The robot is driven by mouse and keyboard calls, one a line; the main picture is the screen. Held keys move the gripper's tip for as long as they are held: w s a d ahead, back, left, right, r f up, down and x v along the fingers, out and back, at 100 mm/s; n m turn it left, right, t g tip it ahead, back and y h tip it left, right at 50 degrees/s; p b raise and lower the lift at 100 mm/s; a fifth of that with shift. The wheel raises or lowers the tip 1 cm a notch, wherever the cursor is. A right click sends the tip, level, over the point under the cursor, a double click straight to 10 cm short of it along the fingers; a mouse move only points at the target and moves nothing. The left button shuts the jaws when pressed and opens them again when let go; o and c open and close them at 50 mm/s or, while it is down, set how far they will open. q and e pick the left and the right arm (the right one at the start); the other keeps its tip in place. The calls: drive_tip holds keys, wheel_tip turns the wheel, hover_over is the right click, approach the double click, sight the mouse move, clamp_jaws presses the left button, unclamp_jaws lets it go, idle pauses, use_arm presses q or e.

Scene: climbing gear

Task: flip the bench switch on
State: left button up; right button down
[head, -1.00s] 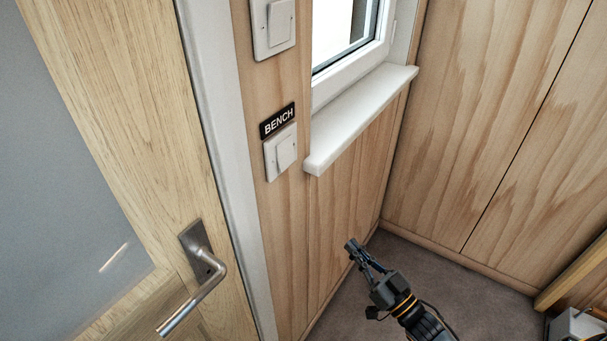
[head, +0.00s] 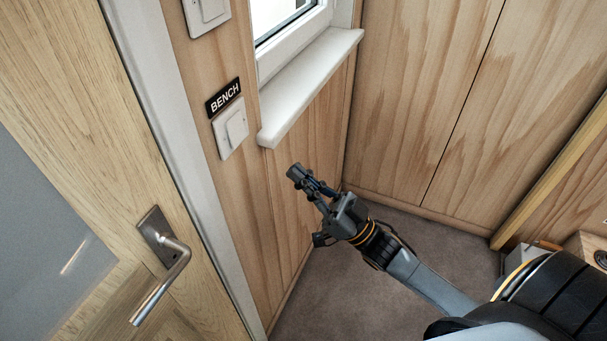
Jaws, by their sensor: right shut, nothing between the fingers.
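The bench switch (head: 231,128) is a white square plate with a rocker on the wood-panelled wall, left of the window. A black label (head: 223,98) reading BENCH sits just above it. My right gripper (head: 294,172) is shut and empty. In the picture it is below and to the right of the switch, apart from it, with its fingertips pointing up and left. Which way the rocker is set is hard to tell. My left gripper is out of view.
A second white switch (head: 207,14) is higher on the same wall. The white window sill (head: 312,88) juts out right of the bench switch, above my gripper. A wooden door with a metal handle (head: 163,262) is at the left. The floor (head: 330,290) below is clear.

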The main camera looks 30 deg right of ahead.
sight(241, 139)
drive_tip(key=w+a+r, duration=0.1)
drive_tip(key=w, duration=0.1)
drive_tip(key=w+a+r+p, duration=0.1)
drive_tip(key=w+a, duration=0.1)
drive_tip(key=w+a+r+p, duration=0.1)
drive_tip(key=w+a, duration=0.1)
drive_tip(key=shift+w+r, duration=0.2)
drive_tip(key=shift+r, duration=0.1)
drive_tip(key=shift+w+a+f, duration=0.15)
drive_tip(key=shift+w+a, duration=0.1)
drive_tip(key=shift+w, duration=0.1)
drive_tip(key=b, duration=0.1)
drive_tip(key=f+b, duration=0.1)
drive_tip(key=shift+w+a+t+b, duration=0.25)
drive_tip(key=shift+t+b, duration=0.05)
drive_tip(key=shift+b, duration=0.1)
drive_tip(key=shift+w+r+p, duration=0.15)
drive_tip(key=shift+r+p, duration=0.2)
